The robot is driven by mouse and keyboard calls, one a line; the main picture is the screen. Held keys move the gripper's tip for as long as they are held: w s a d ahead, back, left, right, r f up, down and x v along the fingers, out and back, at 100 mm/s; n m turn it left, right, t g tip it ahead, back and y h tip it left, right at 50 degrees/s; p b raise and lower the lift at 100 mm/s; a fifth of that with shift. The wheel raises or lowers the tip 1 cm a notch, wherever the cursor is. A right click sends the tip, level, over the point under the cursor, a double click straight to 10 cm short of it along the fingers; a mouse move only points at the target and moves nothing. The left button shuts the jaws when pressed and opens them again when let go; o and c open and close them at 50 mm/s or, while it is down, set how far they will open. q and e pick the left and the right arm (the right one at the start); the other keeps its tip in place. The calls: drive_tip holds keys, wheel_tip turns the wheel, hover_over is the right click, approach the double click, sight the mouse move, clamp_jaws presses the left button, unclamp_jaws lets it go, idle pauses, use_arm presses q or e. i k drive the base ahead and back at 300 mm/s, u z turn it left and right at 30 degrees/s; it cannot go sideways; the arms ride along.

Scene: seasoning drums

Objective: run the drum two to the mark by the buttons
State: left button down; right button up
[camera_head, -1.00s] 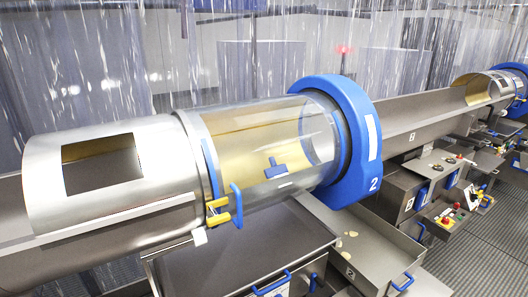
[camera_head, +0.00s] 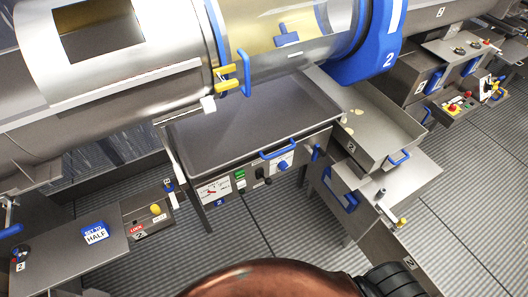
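Drum two (camera_head: 283,22) lies across the top, with a clear section, a steel section (camera_head: 105,80) at left and a blue end ring (camera_head: 367,64) marked 2. A control panel (camera_head: 252,188) marked 2 sits below a grey tray. It carries green buttons (camera_head: 240,178), a white gauge (camera_head: 212,190) with red on its face, a black switch (camera_head: 262,181) and a blue knob (camera_head: 284,164). The gauge reading is too small to tell. Neither gripper is in view. A reddish-brown rounded part and a black ribbed part, likely mine, show at the bottom edge.
A steel chute tray (camera_head: 375,130) with pale chips stands right of the panel. More controls (camera_head: 452,105) are at right. Ribbed floor lies between.

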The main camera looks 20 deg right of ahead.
sight(241, 174)
drive_tip(key=k, duration=0.5)
drive_tip(key=u, duration=1.15)
drive_tip(key=i, duration=0.9)
drive_tip(key=z, duration=2.2)
